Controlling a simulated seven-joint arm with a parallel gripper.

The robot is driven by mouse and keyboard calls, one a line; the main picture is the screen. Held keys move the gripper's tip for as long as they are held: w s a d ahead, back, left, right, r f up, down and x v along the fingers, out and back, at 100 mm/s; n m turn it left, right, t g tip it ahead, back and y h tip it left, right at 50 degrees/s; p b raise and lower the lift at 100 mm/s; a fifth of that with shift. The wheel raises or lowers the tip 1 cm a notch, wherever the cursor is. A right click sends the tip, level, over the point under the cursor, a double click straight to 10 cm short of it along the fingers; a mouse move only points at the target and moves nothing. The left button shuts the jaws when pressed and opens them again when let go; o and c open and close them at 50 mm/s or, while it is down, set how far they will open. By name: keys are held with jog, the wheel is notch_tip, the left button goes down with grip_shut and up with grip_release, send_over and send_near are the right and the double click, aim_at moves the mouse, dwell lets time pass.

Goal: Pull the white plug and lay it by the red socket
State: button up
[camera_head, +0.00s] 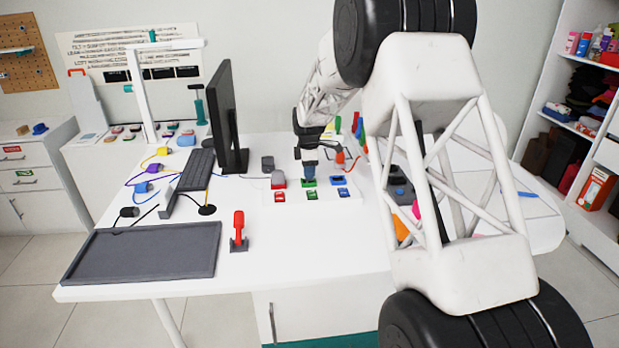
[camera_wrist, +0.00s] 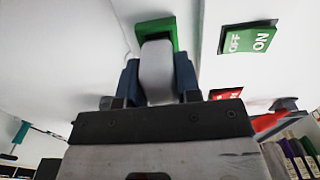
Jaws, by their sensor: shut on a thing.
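The white plug (camera_wrist: 157,72) is between the two fingers of my gripper (camera_wrist: 158,88) in the wrist view. My gripper is shut on it. The plug's far end meets the green socket (camera_wrist: 154,27); I cannot tell whether its pins are still inside. In the head view my gripper (camera_head: 309,172) points down over the green socket (camera_head: 309,183) and hides the plug. The red socket (camera_head: 279,184) is just left of it, with a grey plug-like block (camera_head: 278,175) at its top.
A blue socket (camera_head: 338,181) is to the right. A green ON/OFF switch (camera_wrist: 248,40) sits beside the green socket. A red-handled tool (camera_head: 238,231), a grey tray (camera_head: 145,252) and a monitor (camera_head: 228,115) stand left. The front middle of the table is clear.

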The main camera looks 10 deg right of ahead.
jog(key=shift+r, duration=0.6)
dwell(0.6)
jog(key=shift+r, duration=1.75)
jog(key=shift+r, duration=0.1)
